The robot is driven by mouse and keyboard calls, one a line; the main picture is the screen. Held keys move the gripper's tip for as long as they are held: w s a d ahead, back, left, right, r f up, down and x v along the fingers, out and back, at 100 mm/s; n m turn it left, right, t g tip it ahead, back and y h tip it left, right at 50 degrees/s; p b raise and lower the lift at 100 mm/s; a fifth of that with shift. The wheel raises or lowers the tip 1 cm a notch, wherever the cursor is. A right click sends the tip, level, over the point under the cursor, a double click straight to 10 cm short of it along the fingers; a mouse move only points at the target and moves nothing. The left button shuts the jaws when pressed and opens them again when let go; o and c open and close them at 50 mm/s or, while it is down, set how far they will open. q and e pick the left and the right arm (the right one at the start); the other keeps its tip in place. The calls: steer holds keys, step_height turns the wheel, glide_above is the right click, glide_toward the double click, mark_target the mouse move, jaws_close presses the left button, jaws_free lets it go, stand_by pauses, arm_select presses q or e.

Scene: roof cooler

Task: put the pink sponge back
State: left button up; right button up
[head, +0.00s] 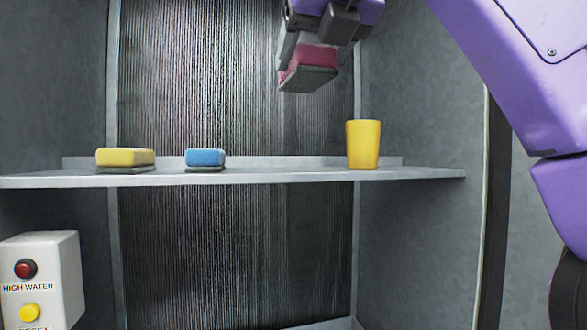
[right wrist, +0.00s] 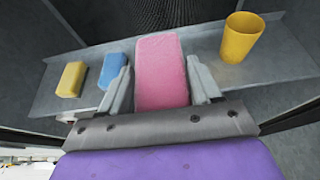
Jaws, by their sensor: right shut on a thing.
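The pink sponge (head: 308,66) has a dark grey underside and hangs in the air above the shelf (head: 300,177) in the head view. My right gripper (head: 310,50) is shut on it from above. In the right wrist view the pink sponge (right wrist: 161,70) sits between the two fingers of my right gripper (right wrist: 163,88). Below it on the shelf, the stretch between the blue sponge (head: 205,158) and the yellow cup (head: 363,144) is bare. My left gripper is not in view.
A yellow sponge (head: 125,158) lies at the shelf's left, left of the blue one. The shelf has a low back lip before a ribbed dark panel (head: 235,80). Grey walls close both sides. A white control box (head: 52,270) with red and yellow buttons is at lower left.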

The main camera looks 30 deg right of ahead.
steer(key=shift+d+r, duration=0.1)
steer(key=w+d+f, duration=0.2)
steer(key=w, duration=0.1)
steer(key=w+d+f+b, duration=0.1)
steer(key=w+f, duration=0.2)
steer(key=w, duration=0.1)
steer(key=w+d+f+b, duration=0.1)
steer(key=w+d+f, duration=0.1)
steer(key=w+f, duration=0.1)
steer(key=shift+w+d, duration=0.2)
steer(key=shift+d, duration=0.1)
steer(key=shift+w+f, duration=0.25)
steer(key=shift+f, duration=0.1)
step_height(320, 180, down, 4)
steer(key=shift+d+r+b, duration=0.15)
steer(key=shift+r+b, duration=0.1)
steer(key=shift+b, duration=0.5)
steer(key=shift+w+f, duration=0.15)
steer(key=shift+f, duration=0.1)
steer(key=shift+w+d, duration=0.15)
steer(key=shift+f, duration=0.15)
steer(key=o, duration=0.9)
steer(key=shift+s+a, duration=0.2)
steer(key=shift+o, duration=0.6)
steer(key=shift+w+d, duration=0.15)
